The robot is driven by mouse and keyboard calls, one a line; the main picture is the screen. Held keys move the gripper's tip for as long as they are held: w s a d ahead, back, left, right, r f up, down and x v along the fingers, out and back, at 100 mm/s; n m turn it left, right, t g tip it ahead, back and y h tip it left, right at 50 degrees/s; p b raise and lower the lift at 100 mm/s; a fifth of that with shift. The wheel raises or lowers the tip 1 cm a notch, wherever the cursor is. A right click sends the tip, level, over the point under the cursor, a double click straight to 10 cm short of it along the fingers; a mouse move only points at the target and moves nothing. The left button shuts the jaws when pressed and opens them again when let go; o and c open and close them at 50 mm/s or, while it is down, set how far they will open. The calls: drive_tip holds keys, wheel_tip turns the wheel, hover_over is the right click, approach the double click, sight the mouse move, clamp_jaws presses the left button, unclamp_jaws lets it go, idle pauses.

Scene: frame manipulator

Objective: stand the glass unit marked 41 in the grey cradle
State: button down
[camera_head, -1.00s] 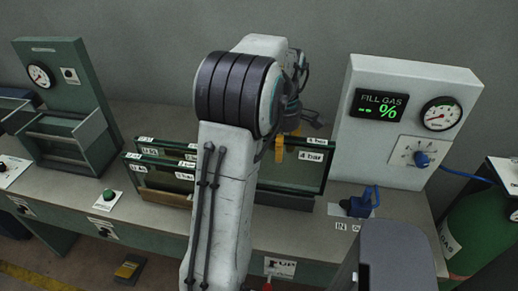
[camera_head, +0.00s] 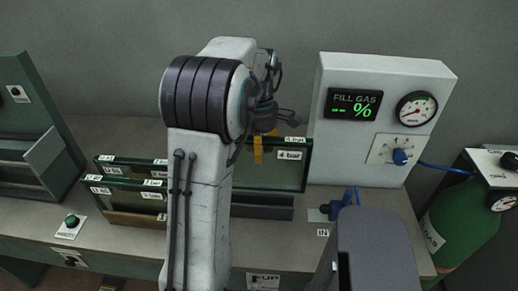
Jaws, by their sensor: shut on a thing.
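My gripper (camera_head: 258,150) has orange fingers and is shut on the top of a dark-framed glass unit (camera_head: 285,172). The unit stands upright right of my arm, and its white label seems to read "4 bar"; I cannot make out a 41 on it. A dark grey block (camera_head: 265,211) shows below the unit; it may be the grey cradle, and I cannot tell whether the unit rests in it. My arm hides the unit's left part. More labelled glass units (camera_head: 125,186) stand in a rack at left, their marks too small to read surely.
A white panel (camera_head: 385,80) with a "FILL GAS -- %" display and a gauge stands close to the unit's right. A blue valve fitting (camera_head: 340,204) sits on the bench. A green gas cylinder (camera_head: 465,222) stands far right. A green button (camera_head: 71,220) is at left.

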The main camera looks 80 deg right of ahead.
sight(259, 181)
drive_tip(key=shift+f+b, duration=4.5)
drive_tip(key=shift+f, duration=1.35)
drive_tip(key=c, duration=0.9)
unclamp_jaws()
drive_tip(key=shift+f, duration=0.1)
wheel_tip(259, 181, up, 12)
drive_tip(key=shift+r, duration=0.1)
